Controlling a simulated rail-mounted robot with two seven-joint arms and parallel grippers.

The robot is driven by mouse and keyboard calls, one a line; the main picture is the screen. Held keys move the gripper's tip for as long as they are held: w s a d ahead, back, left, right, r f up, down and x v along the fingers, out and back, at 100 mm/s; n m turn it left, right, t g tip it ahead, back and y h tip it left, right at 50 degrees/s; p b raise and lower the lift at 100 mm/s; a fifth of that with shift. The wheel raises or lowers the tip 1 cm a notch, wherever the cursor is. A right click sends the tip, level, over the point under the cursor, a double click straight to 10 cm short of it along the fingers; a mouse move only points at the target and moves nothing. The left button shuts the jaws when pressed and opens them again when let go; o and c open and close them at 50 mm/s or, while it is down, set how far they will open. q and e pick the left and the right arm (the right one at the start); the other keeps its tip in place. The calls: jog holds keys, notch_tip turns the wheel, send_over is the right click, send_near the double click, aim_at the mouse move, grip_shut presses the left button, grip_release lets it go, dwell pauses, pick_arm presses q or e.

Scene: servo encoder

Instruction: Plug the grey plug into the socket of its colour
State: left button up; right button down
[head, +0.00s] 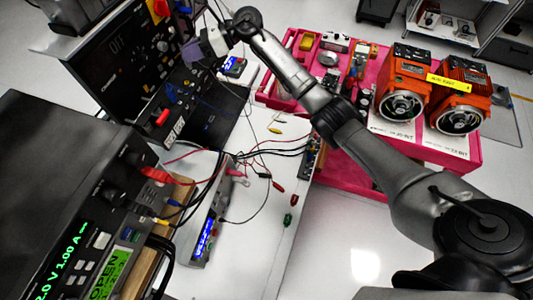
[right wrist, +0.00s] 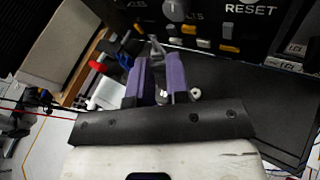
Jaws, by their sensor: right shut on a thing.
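My right gripper (head: 193,50) has purple fingers and is at the upper left of the head view, in front of the black instrument panel. It also shows in the right wrist view (right wrist: 160,72). It is shut on the grey plug (right wrist: 156,48), a small grey piece that sticks out past the fingertips toward the panel; the fingers hide part of it. The panel (right wrist: 205,14) shows "RESET" and small coloured parts, among them a yellow one (right wrist: 229,30). I cannot tell for sure which is the grey socket. My left gripper is not in view.
A red plug (head: 163,117) sits at the front of the lower instrument. A power supply (head: 95,230) stands at the lower left. Cables and loose leads cross the white table (head: 250,225). Orange motors (head: 405,82) stand on a pink cart at the right.

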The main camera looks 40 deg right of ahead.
jog(key=shift+s+a+f+n+g+y, duration=0.1)
jog(key=shift+s+a+n+g+y, duration=0.25)
jog(key=shift+a+n, duration=0.5)
jog(key=shift+s+a+r+n+g+y, duration=0.1)
jog(key=shift+s+a+n+g+y, duration=0.2)
jog(key=shift+a+n+y, duration=0.45)
jog(key=shift+s+a+f+n+g+y, duration=0.15)
jog(key=shift+s+a+n+y, duration=0.2)
jog(key=shift+a+n, duration=0.6)
notch_tip(320, 180, down, 2)
jog(key=shift+a+f+b, duration=0.1)
jog(key=shift+b, duration=1.1)
jog(key=shift+f, duration=0.15)
jog(key=shift+f+b, duration=0.75)
jog(key=shift+b, duration=0.35)
